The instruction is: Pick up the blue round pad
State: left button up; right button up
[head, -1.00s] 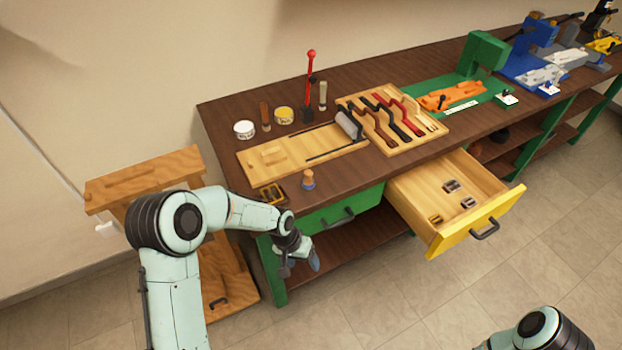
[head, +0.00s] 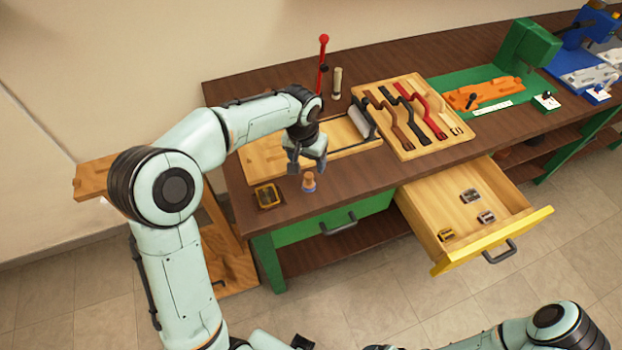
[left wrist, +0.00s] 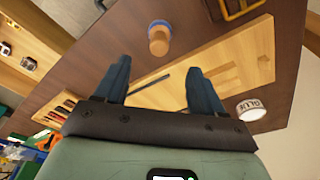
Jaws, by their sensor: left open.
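The blue round pad (head: 309,186) stands upright on the bench near its front edge. It has a tan wooden knob and a blue base, and it also shows in the left wrist view (left wrist: 158,45), top middle. My left gripper (head: 307,166) is open and empty. In the head view it appears just above the pad. In the left wrist view its two dark fingers (left wrist: 160,66) are apart, with the pad beyond their tips and not between them. My right arm shows at the lower right of the head view, but I cannot make out its jaws.
A small dark tray (head: 267,197) is left of the pad. A wooden board (head: 262,158) with a roller lies behind it, and a tool rack (head: 437,147) is to the right. The yellow-fronted drawer (head: 492,240) stands open. A white tin (left wrist: 255,110) shows in the wrist view.

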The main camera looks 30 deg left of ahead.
aim_at(309, 175)
pick_arm(q)
jog(key=f, duration=0.4)
jog(key=shift+w, duration=0.25)
notch_tip(309, 175, down, 4)
jog(key=shift+d+f, duration=0.1)
jog(key=shift+f, duration=0.15)
jog(key=shift+w+f, duration=0.1)
jog(key=shift+f, duration=0.25)
jog(key=shift+c, duration=0.3)
jog(key=c, duration=1.1)
